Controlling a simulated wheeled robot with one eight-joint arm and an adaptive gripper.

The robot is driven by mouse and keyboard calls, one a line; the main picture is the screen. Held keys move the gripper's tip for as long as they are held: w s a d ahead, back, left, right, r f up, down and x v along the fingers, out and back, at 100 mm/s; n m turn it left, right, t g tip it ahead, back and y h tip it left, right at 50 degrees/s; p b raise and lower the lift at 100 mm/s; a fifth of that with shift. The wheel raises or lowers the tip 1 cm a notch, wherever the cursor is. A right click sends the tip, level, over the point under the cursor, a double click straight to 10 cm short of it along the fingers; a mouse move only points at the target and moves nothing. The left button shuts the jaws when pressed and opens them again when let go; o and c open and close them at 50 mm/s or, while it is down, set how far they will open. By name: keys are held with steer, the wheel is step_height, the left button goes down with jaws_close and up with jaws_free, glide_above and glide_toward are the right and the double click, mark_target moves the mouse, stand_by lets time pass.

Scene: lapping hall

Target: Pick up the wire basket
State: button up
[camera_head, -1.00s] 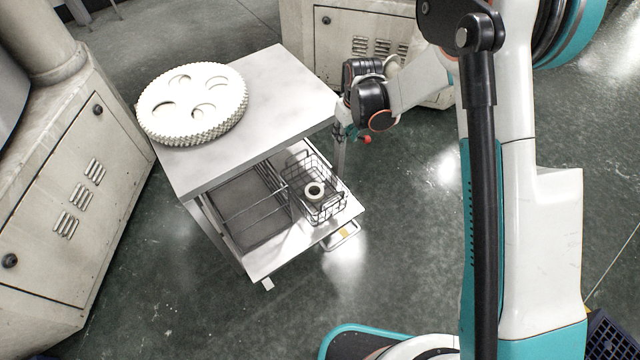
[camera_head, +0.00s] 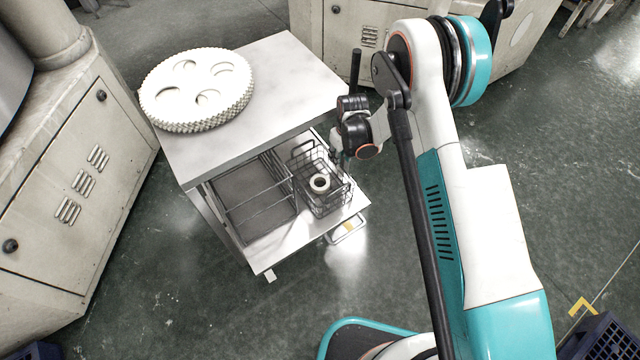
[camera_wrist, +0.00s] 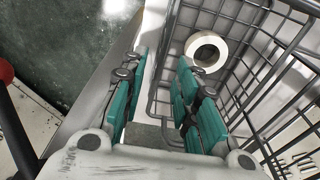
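The wire basket (camera_head: 333,208) is a dark, open mesh basket on the lower shelf of a grey cart. A white ring (camera_head: 320,191) lies inside it. In the wrist view, the basket's mesh (camera_wrist: 262,95) fills the right side and the ring (camera_wrist: 192,45) shows beyond the fingers. My gripper (camera_wrist: 160,88) is open, its teal fingers apart on either side of a basket wire. No firm contact can be made out. In the head view, my gripper (camera_head: 338,158) is at the basket's right back side, partly hidden by my wrist.
The cart top (camera_head: 285,75) overhangs the back of the lower shelf and carries a large white toothed wheel (camera_head: 195,85). A dark tray with a wire rack (camera_head: 245,195) lies left of the basket. Cabinets stand left (camera_head: 70,150) and behind (camera_head: 340,35). The floor in front is open.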

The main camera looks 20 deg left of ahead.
steer(key=f, duration=0.2)
steer(key=f+b, duration=0.1)
steer(key=f, duration=0.1)
steer(key=f+b, duration=0.1)
steer(key=shift+w+a+f, duration=0.2)
steer(key=shift+a+f, duration=0.1)
steer(key=shift+f, duration=0.1)
steer(key=shift+r, duration=0.1)
jaws_close()
